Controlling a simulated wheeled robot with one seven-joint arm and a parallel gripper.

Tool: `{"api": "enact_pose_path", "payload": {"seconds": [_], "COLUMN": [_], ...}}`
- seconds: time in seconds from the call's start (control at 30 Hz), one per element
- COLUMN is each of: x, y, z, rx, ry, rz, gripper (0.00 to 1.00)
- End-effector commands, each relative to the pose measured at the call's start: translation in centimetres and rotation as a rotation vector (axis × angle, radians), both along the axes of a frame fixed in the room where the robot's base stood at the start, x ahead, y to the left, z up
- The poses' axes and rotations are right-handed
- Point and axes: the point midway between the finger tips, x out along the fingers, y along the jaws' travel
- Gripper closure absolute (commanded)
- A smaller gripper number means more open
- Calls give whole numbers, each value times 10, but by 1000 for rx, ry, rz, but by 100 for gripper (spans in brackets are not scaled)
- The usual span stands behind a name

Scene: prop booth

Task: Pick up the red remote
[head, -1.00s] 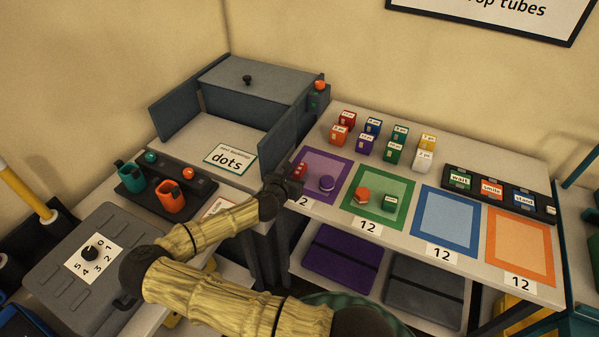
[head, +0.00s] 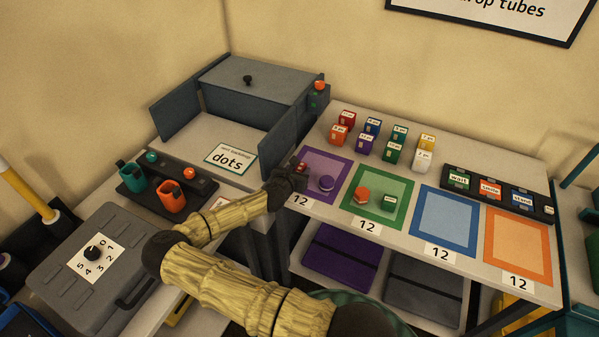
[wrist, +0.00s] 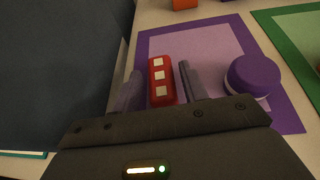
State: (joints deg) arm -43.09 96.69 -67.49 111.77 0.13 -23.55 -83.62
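In the head view, the remote (head: 302,167) shows as a small red bit just past my gripper (head: 287,178), at the left edge of the purple mat (head: 335,167). In the wrist view my gripper (wrist: 160,70) is open. Its two fingers stand on either side of the remote, with a small gap on each side.
A purple round object (wrist: 252,77) sits close right of the right finger. A dark grey panel (wrist: 55,65) rises on the left. Small colored boxes (head: 366,144) stand behind the mats. The blue mat (head: 447,222) and orange mat (head: 519,245) are bare.

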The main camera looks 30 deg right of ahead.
Motion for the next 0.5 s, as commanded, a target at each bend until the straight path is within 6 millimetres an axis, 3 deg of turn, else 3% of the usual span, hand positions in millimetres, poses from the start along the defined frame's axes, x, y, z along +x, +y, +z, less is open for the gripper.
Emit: {"api": "enact_pose_path", "payload": {"seconds": [0.03, 0.17, 0.5], "x": [0, 0, 0], "y": [0, 0, 0], "z": [0, 0, 4], "rx": [0, 0, 0], "ry": [0, 0, -1], "rz": [0, 0, 0], "gripper": [67, 93, 94]}}
